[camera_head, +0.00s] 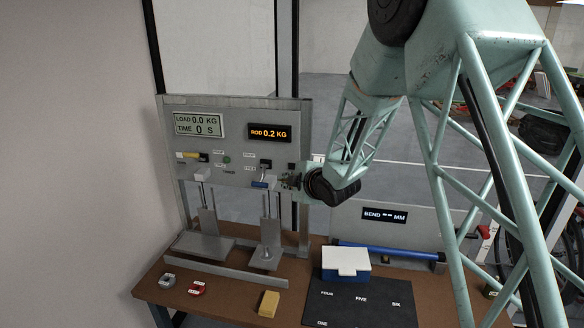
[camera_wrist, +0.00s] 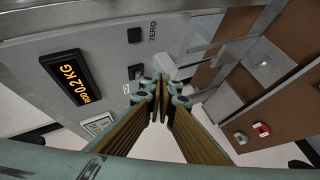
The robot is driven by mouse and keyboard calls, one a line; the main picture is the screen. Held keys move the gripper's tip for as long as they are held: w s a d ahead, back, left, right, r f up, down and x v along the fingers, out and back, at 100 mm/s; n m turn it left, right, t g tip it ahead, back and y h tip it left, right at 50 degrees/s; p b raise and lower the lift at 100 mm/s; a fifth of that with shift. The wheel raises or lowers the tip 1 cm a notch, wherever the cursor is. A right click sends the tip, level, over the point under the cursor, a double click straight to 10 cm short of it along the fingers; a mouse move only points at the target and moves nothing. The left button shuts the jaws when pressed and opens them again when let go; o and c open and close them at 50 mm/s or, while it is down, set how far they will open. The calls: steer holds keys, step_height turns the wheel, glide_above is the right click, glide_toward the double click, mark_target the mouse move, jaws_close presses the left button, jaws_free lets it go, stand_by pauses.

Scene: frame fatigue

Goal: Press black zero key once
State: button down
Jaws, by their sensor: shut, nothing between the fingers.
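The black zero key (camera_wrist: 136,34) is a small dark square on the grey panel, beside the printed word ZERO in the wrist view. In the head view the key (camera_head: 291,166) shows just above my gripper (camera_head: 290,181). My gripper (camera_wrist: 160,88) is shut and empty, its fingertips pointing toward the panel. In the wrist view the fingertips appear below and right of the key, apart from it. The gap between the fingertips and the panel is hard to judge.
An orange display (camera_head: 269,132) reads ROD 0.2 KG. A pale display (camera_head: 198,125) reads LOAD 0.0 KG, TIME 0 S. Another black switch (camera_wrist: 135,72) sits near the key. Metal test stands (camera_head: 268,240) rise from the bench below.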

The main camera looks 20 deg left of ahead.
steer(key=shift+w+a+p, duration=0.15)
steer(key=shift+w+p, duration=0.55)
steer(key=shift+w, duration=0.65)
steer(key=shift+w+a+p, duration=0.2)
steer(key=shift+w+p, duration=0.45)
steer(key=shift+w, duration=0.7)
steer(key=shift+w+a+p, duration=0.15)
steer(key=shift+w+p, duration=0.55)
steer(key=shift+w, duration=0.65)
steer(key=shift+w+a+b, duration=0.1)
steer(key=shift+w+b, duration=0.4)
steer(key=shift+w, duration=0.25)
steer(key=shift+s+f+b, duration=0.1)
steer(key=shift+s+b, duration=0.3)
steer(key=shift+b, duration=0.25)
steer(key=shift+s+b, duration=0.3)
steer(key=shift+s, duration=0.05)
steer(key=shift+s, duration=0.1)
steer(key=shift+s+d+b, duration=0.2)
steer(key=shift+s+b, duration=0.95)
steer(key=shift+s, duration=0.05)
steer(key=shift+s+d+b, duration=0.2)
steer(key=shift+s+b, duration=0.95)
steer(key=shift+s, duration=0.05)
